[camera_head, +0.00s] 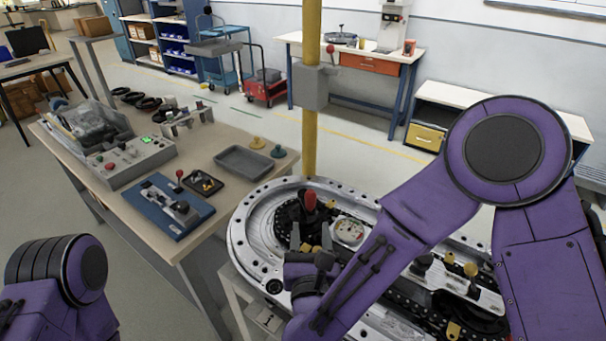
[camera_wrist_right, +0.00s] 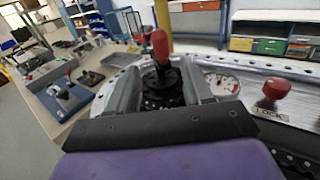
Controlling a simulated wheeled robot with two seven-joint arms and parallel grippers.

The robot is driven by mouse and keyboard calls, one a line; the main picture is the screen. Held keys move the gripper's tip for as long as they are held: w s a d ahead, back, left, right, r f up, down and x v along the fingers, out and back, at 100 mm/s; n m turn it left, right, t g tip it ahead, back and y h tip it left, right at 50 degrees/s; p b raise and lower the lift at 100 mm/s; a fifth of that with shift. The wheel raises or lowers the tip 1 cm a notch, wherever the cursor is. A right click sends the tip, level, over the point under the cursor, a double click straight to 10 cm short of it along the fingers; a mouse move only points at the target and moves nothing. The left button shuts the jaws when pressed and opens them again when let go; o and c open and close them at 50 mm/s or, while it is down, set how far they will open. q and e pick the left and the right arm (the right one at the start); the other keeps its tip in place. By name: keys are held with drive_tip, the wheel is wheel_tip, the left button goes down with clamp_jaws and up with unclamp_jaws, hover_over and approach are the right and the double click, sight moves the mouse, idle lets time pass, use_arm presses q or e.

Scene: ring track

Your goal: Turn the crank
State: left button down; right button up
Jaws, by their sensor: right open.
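The crank (camera_head: 308,205) has a red grip on a black round hub and stands at the left end of the metal ring track (camera_head: 246,247). In the right wrist view the crank's red grip (camera_wrist_right: 160,45) stands upright straight ahead. My right gripper (camera_wrist_right: 161,88) is open, with one finger on each side of the black crank hub as seen from the wrist. I cannot tell whether either finger touches it. In the head view my right forearm hides part of the track. My left arm shows at the lower left, its gripper out of view.
A round gauge (camera_head: 348,231) sits right of the crank. A red knob (camera_wrist_right: 277,88) by a LOCK label is farther right. A yellow post (camera_head: 311,100) rises behind the track. A workbench (camera_head: 150,215) with a control box and blue fixture stands left.

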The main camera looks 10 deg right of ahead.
sight(311, 201)
drive_tip(key=w+p, duration=0.1)
drive_tip(key=w, duration=0.1)
drive_tip(key=w+d+r+p, duration=0.1)
drive_tip(key=w+p, duration=0.1)
drive_tip(key=w, duration=0.1)
drive_tip(key=shift+w+d+r, duration=0.2)
drive_tip(key=shift+w, duration=0.1)
drive_tip(key=w, duration=0.1)
drive_tip(key=w+p, duration=0.1)
drive_tip(key=w, duration=0.1)
drive_tip(key=w+f, duration=0.1)
drive_tip(key=w, duration=0.1)
drive_tip(key=shift+d+f, duration=0.1)
drive_tip(key=shift+d, duration=0.25)
drive_tip(key=shift+s+r, duration=0.2)
drive_tip(key=shift+s, duration=0.2)
use_arm(q)
wheel_tip(311, 201, up, 4)
drive_tip(key=shift+r, duration=0.25)
use_arm(e)
clamp_jaws()
